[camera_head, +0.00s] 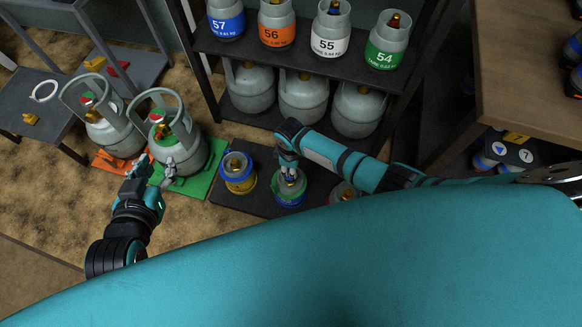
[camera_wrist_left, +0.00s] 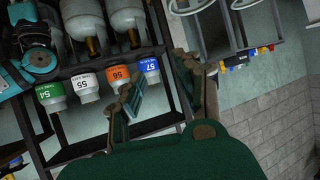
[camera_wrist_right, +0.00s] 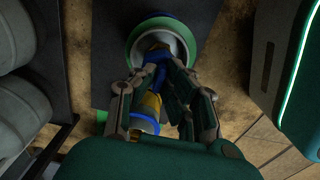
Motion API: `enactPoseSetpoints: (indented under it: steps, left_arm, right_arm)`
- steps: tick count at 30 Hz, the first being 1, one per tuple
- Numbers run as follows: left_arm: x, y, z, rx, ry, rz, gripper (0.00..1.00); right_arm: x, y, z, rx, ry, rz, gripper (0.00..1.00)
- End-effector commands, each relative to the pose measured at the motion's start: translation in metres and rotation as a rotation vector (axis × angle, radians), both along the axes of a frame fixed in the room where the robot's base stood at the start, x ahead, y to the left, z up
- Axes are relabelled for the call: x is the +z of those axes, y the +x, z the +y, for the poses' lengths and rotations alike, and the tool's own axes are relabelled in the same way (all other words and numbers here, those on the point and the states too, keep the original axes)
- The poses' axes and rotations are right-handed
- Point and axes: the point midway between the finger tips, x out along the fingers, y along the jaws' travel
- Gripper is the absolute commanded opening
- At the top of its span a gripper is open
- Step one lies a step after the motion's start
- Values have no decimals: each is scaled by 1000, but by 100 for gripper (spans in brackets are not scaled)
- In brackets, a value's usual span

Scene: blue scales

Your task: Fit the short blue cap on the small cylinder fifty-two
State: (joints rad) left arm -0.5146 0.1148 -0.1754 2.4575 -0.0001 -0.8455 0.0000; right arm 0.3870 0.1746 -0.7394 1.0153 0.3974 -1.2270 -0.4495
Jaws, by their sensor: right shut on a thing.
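My right gripper (camera_head: 289,170) points down over a small cylinder with a green band and blue base (camera_head: 290,191). In the right wrist view, its fingertips (camera_wrist_right: 160,68) are shut on a small blue piece (camera_wrist_right: 156,57), apparently the short blue cap, at the mouth of the green-banded cylinder (camera_wrist_right: 135,45). The fingers hide whether it is seated. The number fifty-two cannot be read on any cylinder. My left gripper (camera_head: 160,170) is open and looks empty beside a large grey cylinder with a green top (camera_head: 190,165); its fingers also show apart in the left wrist view (camera_wrist_left: 165,90).
A yellow-and-blue small cylinder (camera_head: 238,175) stands left on the dark mat (camera_head: 232,204); another (camera_head: 343,192) is partly hidden behind my arm. A shelf (camera_head: 265,54) holds cylinders 57 to 54, with larger grey cylinders (camera_head: 302,95) below. Another large cylinder (camera_head: 112,135) stands left.

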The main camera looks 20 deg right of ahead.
Motion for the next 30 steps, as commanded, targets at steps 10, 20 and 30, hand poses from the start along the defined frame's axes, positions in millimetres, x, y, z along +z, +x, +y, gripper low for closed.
enactPoseSetpoints:
  steps: [10,20,30]
  left_arm:
    - [7,6,-1,-1,-9,-48,34]
    - [15,11,-4,-3,-20,-94,34]
    - [23,16,-6,-5,-31,-137,34]
  right_arm:
    - [-3,0,0,0,0,0,0]
    - [-5,0,0,0,1,-1,0]
    - [-8,0,0,0,1,-1,0]
